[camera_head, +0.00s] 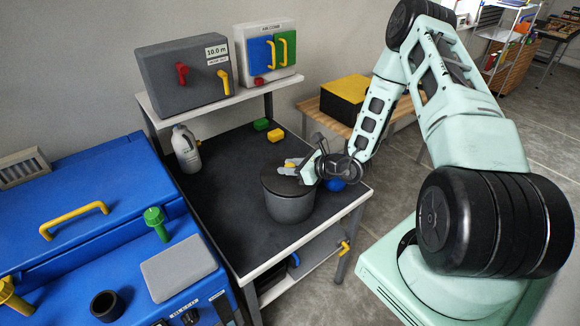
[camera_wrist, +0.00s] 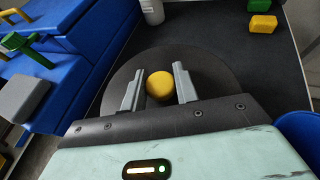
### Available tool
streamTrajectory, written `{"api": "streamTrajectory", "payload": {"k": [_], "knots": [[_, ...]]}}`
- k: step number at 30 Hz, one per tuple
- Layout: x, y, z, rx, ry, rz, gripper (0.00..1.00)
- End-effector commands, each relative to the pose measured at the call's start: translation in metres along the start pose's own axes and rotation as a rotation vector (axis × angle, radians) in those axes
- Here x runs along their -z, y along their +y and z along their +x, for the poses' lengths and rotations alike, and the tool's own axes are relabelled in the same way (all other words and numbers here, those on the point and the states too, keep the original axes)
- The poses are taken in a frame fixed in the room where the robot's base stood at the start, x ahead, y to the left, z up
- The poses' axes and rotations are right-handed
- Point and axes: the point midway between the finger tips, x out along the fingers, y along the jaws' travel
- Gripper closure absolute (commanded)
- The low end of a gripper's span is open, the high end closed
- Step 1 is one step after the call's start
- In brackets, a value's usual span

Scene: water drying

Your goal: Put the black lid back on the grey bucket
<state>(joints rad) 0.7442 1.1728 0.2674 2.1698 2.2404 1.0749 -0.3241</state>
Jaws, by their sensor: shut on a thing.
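The grey bucket (camera_head: 291,208) stands upright near the front right of the dark-topped workbench. The round black lid (camera_head: 276,181) lies level at its mouth; I cannot tell whether it is fully seated or slightly above the rim. In the wrist view, the lid (camera_wrist: 210,70) is a dark disc with a yellow knob (camera_wrist: 160,86) at its middle. My gripper (camera_head: 289,166) is over the lid, coming from the right. Its grey fingers (camera_wrist: 159,88) stand on both sides of the knob and are shut on it. The lid hides the inside of the bucket.
A blue round thing (camera_head: 336,185) is just right of the bucket. A white bottle (camera_head: 185,149) and green (camera_head: 261,124) and yellow (camera_head: 275,135) blocks stand further back. A raised shelf (camera_head: 231,100) with boxes is behind. A blue cabinet (camera_head: 75,220) adjoins the left side.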

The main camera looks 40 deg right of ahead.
Motion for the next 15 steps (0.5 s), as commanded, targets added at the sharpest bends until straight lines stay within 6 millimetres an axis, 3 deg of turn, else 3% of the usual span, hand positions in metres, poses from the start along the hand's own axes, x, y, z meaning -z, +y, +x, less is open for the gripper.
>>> {"api": "streamTrajectory", "payload": {"k": [15], "knots": [[0.0100, 0.0000, 0.0043, 0.000, 0.000, 0.000, 0.94]]}}
